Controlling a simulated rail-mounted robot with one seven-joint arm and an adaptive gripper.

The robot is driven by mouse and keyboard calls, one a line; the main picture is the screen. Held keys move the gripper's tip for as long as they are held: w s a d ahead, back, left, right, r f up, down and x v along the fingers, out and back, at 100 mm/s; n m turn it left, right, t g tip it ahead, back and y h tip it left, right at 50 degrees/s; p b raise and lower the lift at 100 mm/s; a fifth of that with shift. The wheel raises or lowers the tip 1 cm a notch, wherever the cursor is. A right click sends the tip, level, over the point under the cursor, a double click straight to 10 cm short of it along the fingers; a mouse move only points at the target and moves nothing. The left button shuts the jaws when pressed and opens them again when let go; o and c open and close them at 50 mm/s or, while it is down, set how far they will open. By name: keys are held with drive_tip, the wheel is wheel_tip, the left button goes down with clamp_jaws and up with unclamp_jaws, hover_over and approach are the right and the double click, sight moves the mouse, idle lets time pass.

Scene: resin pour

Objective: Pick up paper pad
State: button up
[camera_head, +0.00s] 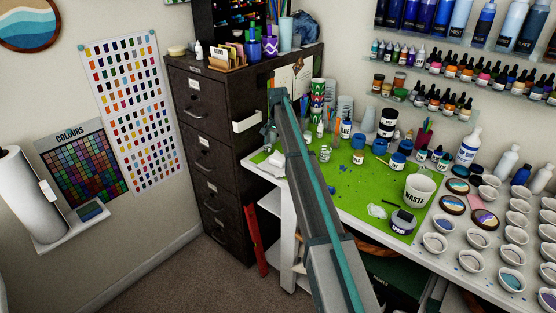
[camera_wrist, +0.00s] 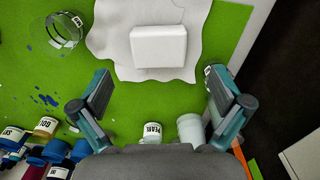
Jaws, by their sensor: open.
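The paper pad (camera_wrist: 158,46) is a small white block with rounded corners in the upper middle of the wrist view. It lies on a larger white sheet with wavy edges (camera_wrist: 112,50) on the green mat (camera_wrist: 205,28). My gripper (camera_wrist: 159,85) is open and empty, its fingers wide apart on either side of the pad's near edge, with a gap to the pad on both sides. In the head view my arm crosses the left end of the mat (camera_head: 352,190), and I cannot make out the gripper's fingers there.
A clear cup (camera_wrist: 65,30) stands left of the sheet. Several small jars (camera_wrist: 47,126) crowd the lower left of the wrist view. A pearl jar (camera_wrist: 152,132) and a pale bottle (camera_wrist: 190,128) stand between the fingers, near the palm. A dark filing cabinet (camera_head: 208,165) stands left of the table.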

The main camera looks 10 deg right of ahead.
sight(279, 157)
drive_tip(key=shift+d+f+p, duration=0.15)
drive_tip(key=shift+f+p, duration=1.2)
drive_tip(key=shift+f, duration=1.65)
drive_tip(key=c, duration=0.8)
